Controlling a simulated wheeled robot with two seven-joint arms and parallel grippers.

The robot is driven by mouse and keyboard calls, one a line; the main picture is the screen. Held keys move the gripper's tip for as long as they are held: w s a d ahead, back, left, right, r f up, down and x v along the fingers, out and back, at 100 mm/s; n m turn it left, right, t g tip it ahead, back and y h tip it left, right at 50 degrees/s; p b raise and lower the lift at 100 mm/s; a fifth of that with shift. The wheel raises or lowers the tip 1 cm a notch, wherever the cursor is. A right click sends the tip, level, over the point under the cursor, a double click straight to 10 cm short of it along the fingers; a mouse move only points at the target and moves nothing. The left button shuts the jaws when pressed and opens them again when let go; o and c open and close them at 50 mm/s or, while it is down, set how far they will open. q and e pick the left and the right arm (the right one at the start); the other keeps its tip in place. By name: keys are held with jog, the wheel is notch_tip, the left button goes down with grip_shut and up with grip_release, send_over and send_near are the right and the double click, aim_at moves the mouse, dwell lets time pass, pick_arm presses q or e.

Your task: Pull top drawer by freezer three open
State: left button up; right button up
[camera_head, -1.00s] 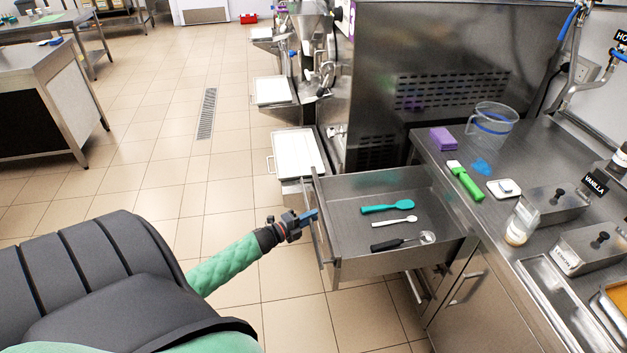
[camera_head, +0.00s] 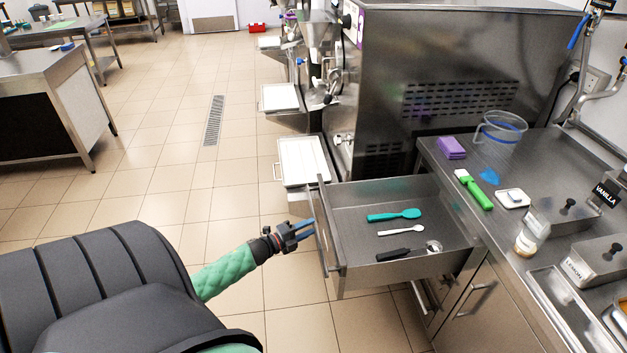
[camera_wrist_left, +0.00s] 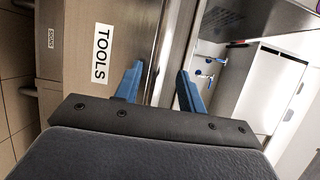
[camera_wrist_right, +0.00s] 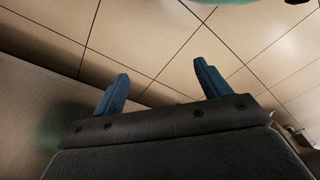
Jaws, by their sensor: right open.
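The top drawer (camera_head: 375,275) by the freezer is pulled far out, showing its inside. In it lie a teal spatula (camera_head: 394,215), a white spoon (camera_head: 402,230) and a black-handled scoop (camera_head: 400,254). My left gripper (camera_head: 307,229) is at the outer side of the drawer front, by its handle (camera_head: 325,247). In the left wrist view its fingers (camera_wrist_left: 160,88) are apart, with the drawer front and its TOOLS label (camera_wrist_left: 101,53) close ahead. Whether they touch the handle I cannot tell. My right gripper (camera_wrist_right: 160,88) is open and empty above the floor, beside a metal panel.
The freezer (camera_head: 440,75) stands behind the drawer, with a white tray (camera_head: 303,160) at its front. The counter (camera_head: 470,215) at right holds a jug (camera_head: 500,128), a purple sponge (camera_head: 451,148) and a green-handled tool (camera_head: 474,190). Tiled floor left of the drawer is clear.

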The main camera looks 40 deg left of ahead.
pick_arm(q)
jog(key=shift+b+v, duration=0.55)
jog(key=shift+v, duration=1.6)
pick_arm(e)
jog(key=shift+w+a+r, duration=0.1)
jog(key=shift+w+r, duration=0.1)
jog(key=shift+r, duration=0.5)
jog(key=shift+w+a+r, duration=0.15)
jog(key=shift+r, duration=0.6)
jog(key=shift+w+a+r, duration=0.1)
jog(key=shift+w+r, duration=0.1)
jog(key=shift+r, duration=0.5)
